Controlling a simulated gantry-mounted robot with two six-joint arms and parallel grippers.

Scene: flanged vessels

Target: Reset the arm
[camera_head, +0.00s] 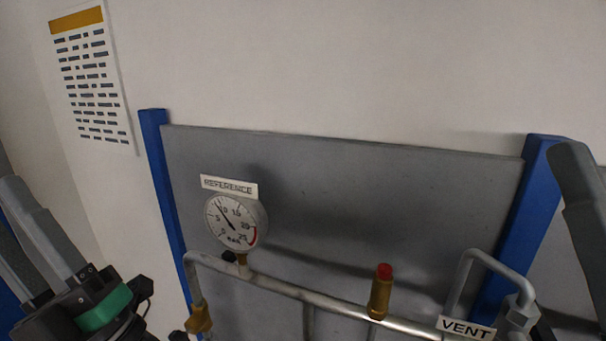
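My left arm (60,275) comes in at the lower left, with grey links leading to a black part with a green band. No fingertips of my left gripper show. A grey link of my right arm (580,205) shows at the right edge, and my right gripper is out of the picture. Neither arm part visibly holds anything.
A grey panel (400,190) stands between blue posts (165,190) and (520,220). In front run a metal pipe (290,290), a round gauge (232,222) under a REFERENCE label (229,186), a red-capped brass fitting (381,292) and a VENT tag (466,328).

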